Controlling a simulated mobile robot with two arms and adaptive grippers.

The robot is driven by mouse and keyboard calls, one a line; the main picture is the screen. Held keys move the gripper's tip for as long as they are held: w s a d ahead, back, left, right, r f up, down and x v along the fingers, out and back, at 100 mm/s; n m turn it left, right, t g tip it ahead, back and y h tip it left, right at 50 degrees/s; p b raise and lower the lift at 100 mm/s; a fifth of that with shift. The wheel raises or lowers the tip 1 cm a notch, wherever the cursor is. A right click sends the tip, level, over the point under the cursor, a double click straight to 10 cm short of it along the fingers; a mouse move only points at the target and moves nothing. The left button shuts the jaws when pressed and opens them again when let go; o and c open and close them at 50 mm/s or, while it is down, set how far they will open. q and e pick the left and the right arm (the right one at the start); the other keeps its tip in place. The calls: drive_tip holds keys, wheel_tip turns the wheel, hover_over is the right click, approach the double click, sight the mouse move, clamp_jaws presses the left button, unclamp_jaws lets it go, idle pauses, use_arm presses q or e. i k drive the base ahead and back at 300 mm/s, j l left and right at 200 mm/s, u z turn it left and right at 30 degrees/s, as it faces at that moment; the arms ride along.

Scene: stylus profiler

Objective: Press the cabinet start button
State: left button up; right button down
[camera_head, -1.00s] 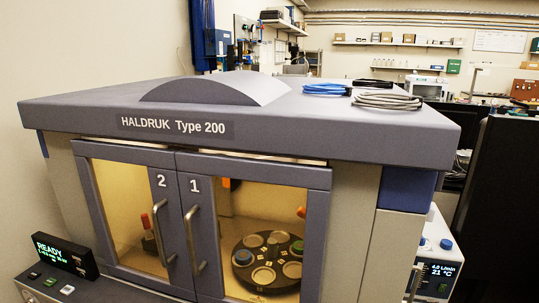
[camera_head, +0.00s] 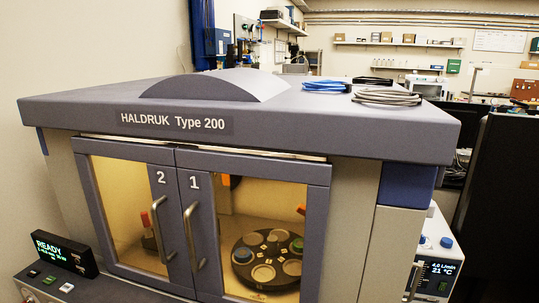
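The grey cabinet (camera_head: 350,210), labelled HALDRUK Type 200, fills the middle of the head view. Its two glazed doors, door 2 (camera_head: 130,215) on the left and door 1 (camera_head: 265,190) on the right, look shut. At the lower left a small display (camera_head: 62,253) reads READY. In front of it a grey control ledge (camera_head: 85,292) carries a dark button (camera_head: 33,273), a green button (camera_head: 49,280) and a white button (camera_head: 67,287). I cannot read their labels, so which one is start is unclear. Neither of my grippers is in view.
Behind the glass stands a round dark turntable (camera_head: 250,276) with several round pieces. Blue (camera_head: 326,86) and grey (camera_head: 387,97) cable coils lie on the cabinet top. A white unit showing 21 °C (camera_head: 437,270) stands at the right. A wall is close on the left.

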sight(48, 281)
drive_tip(key=j+u, duration=0.15)
drive_tip(key=u, duration=1.3)
